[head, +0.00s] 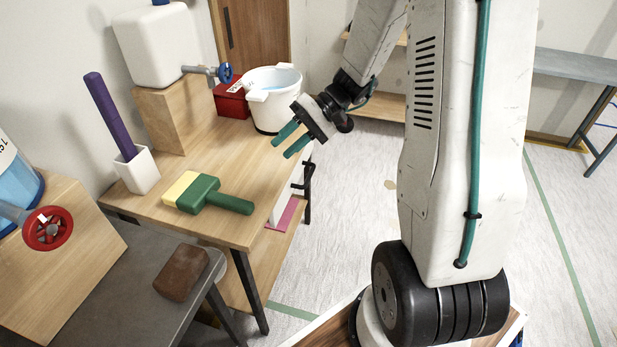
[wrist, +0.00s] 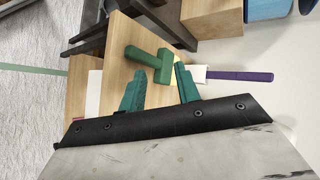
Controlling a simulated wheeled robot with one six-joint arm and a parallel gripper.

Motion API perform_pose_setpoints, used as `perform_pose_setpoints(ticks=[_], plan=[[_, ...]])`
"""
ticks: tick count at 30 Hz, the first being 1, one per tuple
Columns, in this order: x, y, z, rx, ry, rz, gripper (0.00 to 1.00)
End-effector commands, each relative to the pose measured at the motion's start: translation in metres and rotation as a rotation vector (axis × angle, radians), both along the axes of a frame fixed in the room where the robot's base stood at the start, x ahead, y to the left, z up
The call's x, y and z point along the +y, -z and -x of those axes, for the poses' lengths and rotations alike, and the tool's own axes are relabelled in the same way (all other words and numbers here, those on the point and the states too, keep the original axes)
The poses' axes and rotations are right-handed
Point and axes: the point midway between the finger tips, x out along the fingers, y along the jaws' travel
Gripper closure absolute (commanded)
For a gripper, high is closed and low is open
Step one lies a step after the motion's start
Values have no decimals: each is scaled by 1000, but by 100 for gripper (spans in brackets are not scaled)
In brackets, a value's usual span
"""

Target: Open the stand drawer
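The wooden stand (head: 235,150) is on the left in the head view. Under its top on the right side is a white part that looks like the drawer front (head: 297,176), with a black handle (head: 308,180). My gripper (head: 281,149) is above the stand's right edge, higher than the handle and to its left in the picture. Its two teal fingers are apart with nothing between them. In the wrist view my gripper (wrist: 160,69) shows the stand top beyond the fingers. A white panel (wrist: 94,92) shows there beside the stand top; I cannot tell if it is the drawer.
On the stand are a green brush (head: 205,194), a white holder (head: 137,170) with a purple stick, a white bucket (head: 270,100) and a red box (head: 231,100). A grey table (head: 110,290) with a brown sponge (head: 182,272) stands in front. Floor right of the stand is clear.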

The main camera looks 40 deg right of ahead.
Motion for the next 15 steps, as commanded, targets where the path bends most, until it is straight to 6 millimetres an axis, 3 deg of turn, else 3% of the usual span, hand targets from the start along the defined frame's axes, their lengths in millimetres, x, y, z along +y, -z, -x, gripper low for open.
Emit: perform_pose_setpoints(ticks=[3,7,15], plan=[[-37,45,-28,-41,130,-109,68],[-79,98,-50,-106,288,-198,68],[-158,208,-60,-230,603,-267,68]])
